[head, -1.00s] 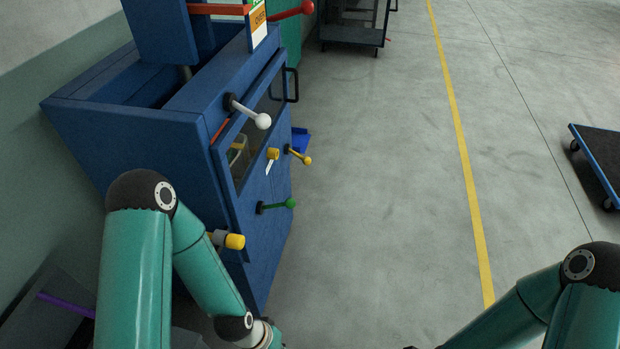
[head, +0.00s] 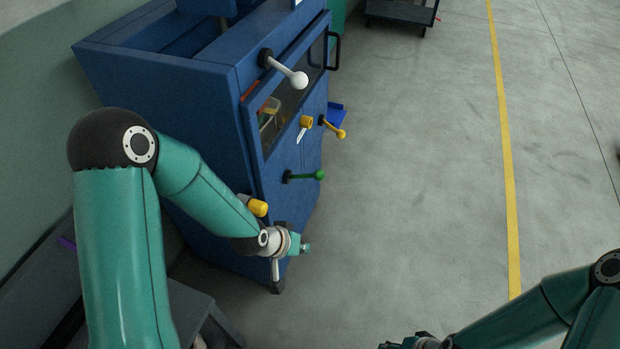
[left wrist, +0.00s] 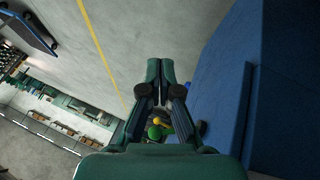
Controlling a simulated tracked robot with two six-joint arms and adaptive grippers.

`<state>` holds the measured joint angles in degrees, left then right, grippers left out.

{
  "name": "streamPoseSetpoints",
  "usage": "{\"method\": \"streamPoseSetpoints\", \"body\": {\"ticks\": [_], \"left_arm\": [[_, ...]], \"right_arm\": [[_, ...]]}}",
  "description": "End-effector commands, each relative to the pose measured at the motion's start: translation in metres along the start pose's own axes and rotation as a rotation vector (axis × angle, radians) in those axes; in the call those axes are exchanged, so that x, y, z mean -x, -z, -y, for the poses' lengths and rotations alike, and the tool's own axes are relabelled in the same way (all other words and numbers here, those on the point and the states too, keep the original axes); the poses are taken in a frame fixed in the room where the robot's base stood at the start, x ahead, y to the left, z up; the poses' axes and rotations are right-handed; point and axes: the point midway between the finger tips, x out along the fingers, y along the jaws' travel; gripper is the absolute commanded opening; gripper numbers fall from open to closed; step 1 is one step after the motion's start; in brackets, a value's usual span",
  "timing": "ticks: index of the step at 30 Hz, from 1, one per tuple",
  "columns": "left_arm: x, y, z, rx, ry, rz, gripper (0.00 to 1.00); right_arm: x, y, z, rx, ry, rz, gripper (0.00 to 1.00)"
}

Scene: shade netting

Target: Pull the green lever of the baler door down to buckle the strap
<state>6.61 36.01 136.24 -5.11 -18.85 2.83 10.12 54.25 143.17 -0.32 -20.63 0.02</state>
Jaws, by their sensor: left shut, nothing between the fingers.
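The blue baler (head: 165,75) stands at the left in the head view. The green lever (head: 305,176) sticks out sideways from its door, with a round green knob. The knob also shows in the left wrist view (left wrist: 154,133), beyond my gripper and partly hidden by it. My left gripper (head: 305,247) is below the green lever and in front of the door, apart from the lever. In the left wrist view its fingers (left wrist: 160,85) are together and empty. My right gripper (head: 408,343) shows only partly at the bottom edge; its fingers cannot be made out. No strap can be made out.
A white-knobbed lever (head: 286,70) and a yellow lever (head: 333,127) stick out above the green one. A yellow cylindrical handle (head: 258,207) is close to my left forearm. The floor right of the baler is clear up to the yellow line (head: 505,150). A dark cart (head: 402,12) stands far back.

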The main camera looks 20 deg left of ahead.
Motion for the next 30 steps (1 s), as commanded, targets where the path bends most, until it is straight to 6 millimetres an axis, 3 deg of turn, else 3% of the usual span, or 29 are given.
{"method": "streamPoseSetpoints", "body": {"ticks": [1, 3, 6, 9, 13, 20, 30], "left_arm": [[0.003, 0.034, 0.004, -0.023, -0.004, -0.101, 0.0], [0.022, 0.075, 0.004, -0.054, -0.009, -0.216, 0.0], [0.055, 0.121, 0.002, -0.09, -0.012, -0.353, 0.0], [0.083, 0.15, 0.0, -0.116, -0.013, -0.448, 0.0], [0.1, 0.167, -0.002, -0.13, -0.012, -0.501, 0.0], [0.08, 0.18, -0.004, -0.131, -0.012, -0.502, 0.0], [0.02, 0.213, -0.007, -0.132, -0.012, -0.502, 0.0]], "right_arm": [[-0.021, 0.0, -0.008, 0.0, 0.0, 0.0, 0.47], [-0.034, 0.0, -0.012, 0.0, 0.0, 0.0, 0.47], [-0.047, 0.0, -0.017, 0.0, 0.0, 0.0, 0.47], [-0.055, 0.0, -0.02, 0.0, 0.0, 0.0, 0.47], [-0.057, 0.0, -0.021, 0.0, 0.0, 0.0, 0.47], [-0.054, 0.001, -0.02, 0.0, 0.0, 0.0, 0.47], [-0.05, 0.0, -0.018, 0.0, 0.0, 0.0, 0.47]]}}
